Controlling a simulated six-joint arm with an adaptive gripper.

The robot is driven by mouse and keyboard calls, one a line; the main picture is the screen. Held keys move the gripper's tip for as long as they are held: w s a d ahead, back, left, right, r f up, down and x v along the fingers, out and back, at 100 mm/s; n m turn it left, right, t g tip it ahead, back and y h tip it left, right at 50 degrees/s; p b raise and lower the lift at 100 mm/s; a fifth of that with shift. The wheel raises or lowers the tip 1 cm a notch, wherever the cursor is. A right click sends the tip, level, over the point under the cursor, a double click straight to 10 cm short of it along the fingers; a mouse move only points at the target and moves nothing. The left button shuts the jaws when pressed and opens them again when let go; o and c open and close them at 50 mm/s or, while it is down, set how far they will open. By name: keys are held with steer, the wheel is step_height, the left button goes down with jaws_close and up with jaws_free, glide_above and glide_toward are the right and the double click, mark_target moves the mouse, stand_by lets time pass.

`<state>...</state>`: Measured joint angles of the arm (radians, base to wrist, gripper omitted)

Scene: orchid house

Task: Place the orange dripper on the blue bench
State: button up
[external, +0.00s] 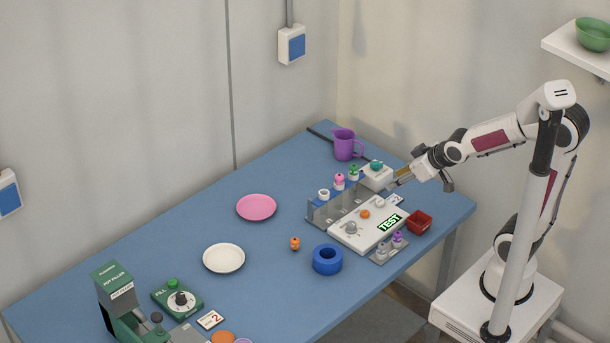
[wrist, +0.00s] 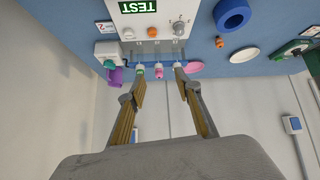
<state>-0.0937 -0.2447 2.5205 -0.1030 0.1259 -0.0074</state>
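A small orange dripper (external: 295,243) stands on the open top of the blue bench (external: 180,235), between the white plate and the blue ring. It also shows in the wrist view (wrist: 220,41). A second small orange piece (external: 365,213) sits on the white test board; I cannot tell whether it is a knob or a dripper. My gripper (external: 400,180) is above the bench's right part, near the back of the test board and far from the orange dripper. In the wrist view my gripper's fingers (wrist: 160,82) are apart with nothing held between them.
The test board (external: 350,238) has a grey rack (external: 322,212) behind it, with pink, green and white drippers. A blue ring (external: 327,260), red box (external: 419,222), purple jug (external: 344,145), pink plate (external: 256,207) and white plate (external: 224,258) stand around. The bench's left back is clear.

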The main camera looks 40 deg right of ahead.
steer(key=s+d+r+m+g, duration=0.1)
steer(key=s+r, duration=0.1)
steer(key=s, duration=0.7)
steer(key=s+d+r+m+g, duration=0.1)
steer(key=s+d+r, duration=0.1)
steer(key=s, duration=0.6)
steer(key=shift+s+d+r+g+h, duration=0.2)
steer(key=shift+s+r+g+h, duration=0.15)
steer(key=shift+r, duration=0.2)
